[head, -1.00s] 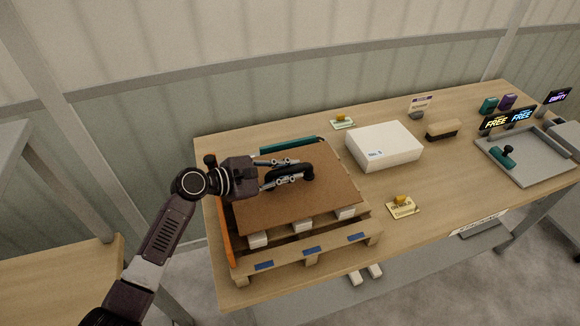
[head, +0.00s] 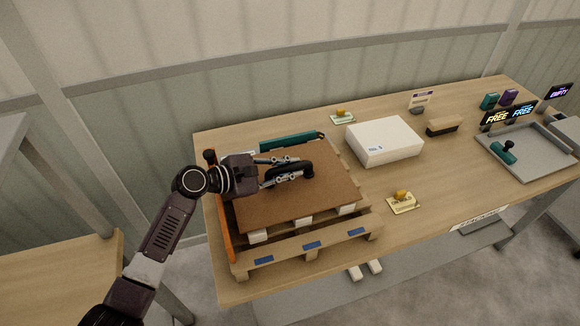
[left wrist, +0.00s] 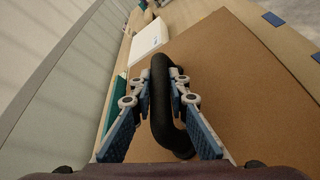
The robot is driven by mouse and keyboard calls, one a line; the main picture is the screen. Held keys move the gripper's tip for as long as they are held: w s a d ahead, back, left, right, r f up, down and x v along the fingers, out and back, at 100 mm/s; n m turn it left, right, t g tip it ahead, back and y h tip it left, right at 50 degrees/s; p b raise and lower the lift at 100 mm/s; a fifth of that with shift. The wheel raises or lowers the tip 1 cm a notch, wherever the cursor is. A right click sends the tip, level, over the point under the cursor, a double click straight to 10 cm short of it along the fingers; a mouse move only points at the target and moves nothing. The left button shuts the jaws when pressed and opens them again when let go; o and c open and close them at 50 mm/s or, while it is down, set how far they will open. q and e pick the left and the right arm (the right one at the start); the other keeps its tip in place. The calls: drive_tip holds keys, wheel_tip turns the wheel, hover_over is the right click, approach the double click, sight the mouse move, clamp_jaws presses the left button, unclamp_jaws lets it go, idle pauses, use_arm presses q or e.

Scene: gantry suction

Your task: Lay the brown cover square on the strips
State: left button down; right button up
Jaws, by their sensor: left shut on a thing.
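The brown cover (head: 325,200) lies over white strips (head: 303,221) on a small wooden pallet (head: 330,241) at the front left of the table. The strip ends show under its near edge. A black handle stands on the cover, and my left gripper (head: 290,172) is shut on it. In the left wrist view the black handle (left wrist: 161,100) runs between the two finger pads, with the brown cover (left wrist: 245,90) beneath. The pads look splayed around the handle. How closely the cover touches the strips is hard to tell. My right gripper is not in view.
An orange upright board (head: 225,225) edges the pallet's left side. A teal bar (head: 287,141) lies behind the cover. A white box (head: 384,141), a yellow-topped card (head: 403,202) and a brush (head: 443,127) stand to the right. A grey tray (head: 535,152) lies at the far right.

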use_arm(q)
drive_tip(key=shift+f, duration=0.2)
drive_tip(key=c, duration=1.8)
unclamp_jaws()
drive_tip(key=shift+o, duration=0.2)
drive_tip(key=shift+f, duration=0.15)
drive_tip(key=v, duration=1.2)
